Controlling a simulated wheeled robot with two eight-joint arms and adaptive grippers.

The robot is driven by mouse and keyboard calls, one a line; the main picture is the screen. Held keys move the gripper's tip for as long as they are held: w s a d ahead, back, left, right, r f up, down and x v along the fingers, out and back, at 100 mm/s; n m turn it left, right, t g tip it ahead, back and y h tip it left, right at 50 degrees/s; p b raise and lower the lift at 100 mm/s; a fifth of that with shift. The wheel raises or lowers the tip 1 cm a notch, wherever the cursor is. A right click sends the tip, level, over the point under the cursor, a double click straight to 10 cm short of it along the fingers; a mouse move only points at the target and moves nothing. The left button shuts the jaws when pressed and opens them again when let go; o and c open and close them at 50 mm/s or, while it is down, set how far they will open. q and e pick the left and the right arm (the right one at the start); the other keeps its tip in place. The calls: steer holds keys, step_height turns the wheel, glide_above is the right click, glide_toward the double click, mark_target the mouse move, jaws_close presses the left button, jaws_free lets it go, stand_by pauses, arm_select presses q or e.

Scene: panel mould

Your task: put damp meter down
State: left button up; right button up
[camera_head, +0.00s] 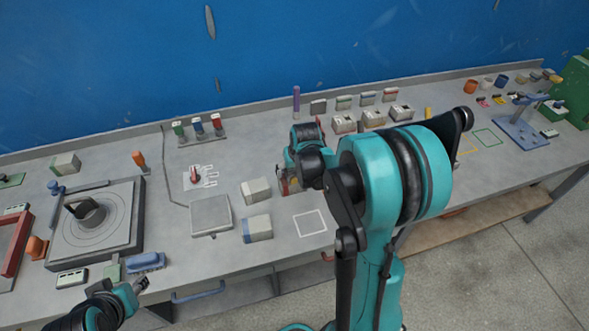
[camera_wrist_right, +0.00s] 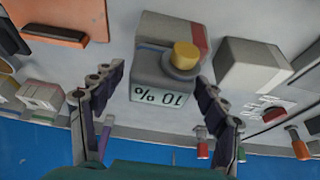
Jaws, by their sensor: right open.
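The damp meter (camera_wrist_right: 165,80) is a grey box with a yellow knob and a display that reads 10 % upside down in the right wrist view. My right gripper (camera_wrist_right: 157,88) is open, with one finger on each side of the meter and small gaps showing. In the head view my right gripper (camera_head: 288,184) is low over the middle of the bench, and my own arm and gripper mostly hide the meter. I cannot tell whether the meter's base touches the bench. My left gripper (camera_head: 138,286) is at the bench's front edge, lower left, its fingers too small to read.
A white square outline (camera_head: 310,223) is bare on the bench. Two pale blocks (camera_head: 256,191) (camera_head: 257,229) and a grey scale-like plate (camera_head: 210,215) lie left of my right gripper. A round mould plate (camera_head: 72,236) is further left. Several small blocks stand behind.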

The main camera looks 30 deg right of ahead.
steer(key=shift+r, duration=0.25)
steer(key=p+v, duration=0.4)
steer(key=v, duration=0.8)
steer(key=s+a+r+n+t+y, duration=0.1)
steer(key=s+a+r+n+t, duration=0.1)
steer(key=s+a, duration=1.2)
steer(key=shift+s+a+r+n+t, duration=0.2)
steer(key=shift+s+r+n+t, duration=0.1)
steer(key=shift+r+t, duration=0.25)
step_height(320, 180, down, 6)
steer(key=b, duration=0.6)
steer(key=shift+f+b, duration=0.25)
steer(key=shift+b, duration=0.15)
